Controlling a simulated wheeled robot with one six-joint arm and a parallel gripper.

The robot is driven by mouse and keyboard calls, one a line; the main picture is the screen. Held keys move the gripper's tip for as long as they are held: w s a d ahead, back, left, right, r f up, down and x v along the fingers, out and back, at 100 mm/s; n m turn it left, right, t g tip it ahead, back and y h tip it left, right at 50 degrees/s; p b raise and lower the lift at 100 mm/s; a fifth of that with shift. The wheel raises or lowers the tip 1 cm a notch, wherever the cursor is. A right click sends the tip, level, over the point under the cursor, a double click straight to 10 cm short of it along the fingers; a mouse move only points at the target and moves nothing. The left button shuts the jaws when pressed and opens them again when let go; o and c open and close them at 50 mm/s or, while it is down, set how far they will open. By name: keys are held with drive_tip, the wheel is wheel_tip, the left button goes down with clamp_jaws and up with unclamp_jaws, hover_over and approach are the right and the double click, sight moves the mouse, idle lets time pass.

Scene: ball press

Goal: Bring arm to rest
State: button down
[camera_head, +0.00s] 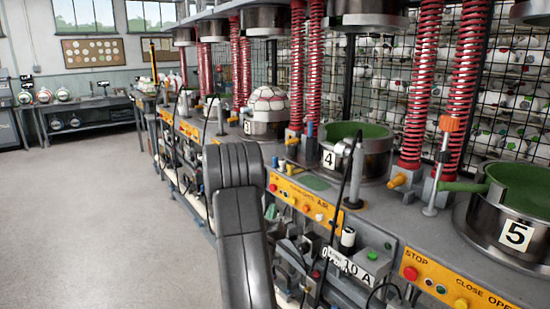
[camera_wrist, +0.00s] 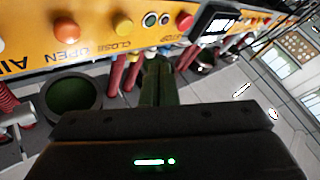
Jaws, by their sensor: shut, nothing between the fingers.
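My arm (camera_head: 240,215) rises from the bottom of the head view as a black jointed link in front of the press bench. My gripper (camera_wrist: 157,66) shows in the wrist view as dark fingers together beyond the wide black gripper body. It is shut and empty. In the wrist view it is close to a yellow control panel (camera_wrist: 100,32), which appears upside down; contact cannot be told. In the head view the arm hides my gripper.
Press 4 (camera_head: 375,165) and press 5 (camera_head: 505,225) stand open with green interiors. A white ball (camera_head: 268,98) sits in press 3. Red springs (camera_head: 425,80) rise above the bench. Open grey floor (camera_head: 90,200) lies to the left. A table with balls (camera_head: 85,120) stands far left.

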drive_tip(key=shift+s+a+b, duration=0.2)
drive_tip(key=shift+s+a, duration=0.45)
drive_tip(key=shift+a, duration=0.25)
drive_tip(key=shift+s+a+b, duration=0.2)
drive_tip(key=shift+s+a, duration=0.45)
drive_tip(key=shift+a, duration=0.2)
drive_tip(key=shift+d, duration=0.1)
drive_tip(key=w+d, duration=0.2)
drive_tip(key=d, duration=0.1)
drive_tip(key=w+d+b, duration=0.1)
drive_tip(key=shift+w+d+f, duration=0.25)
drive_tip(key=shift+b, duration=1.25)
drive_tip(key=p, duration=0.4)
drive_tip(key=shift+r+p, duration=0.3)
drive_tip(key=shift+r, duration=0.1)
drive_tip(key=shift+p, duration=0.45)
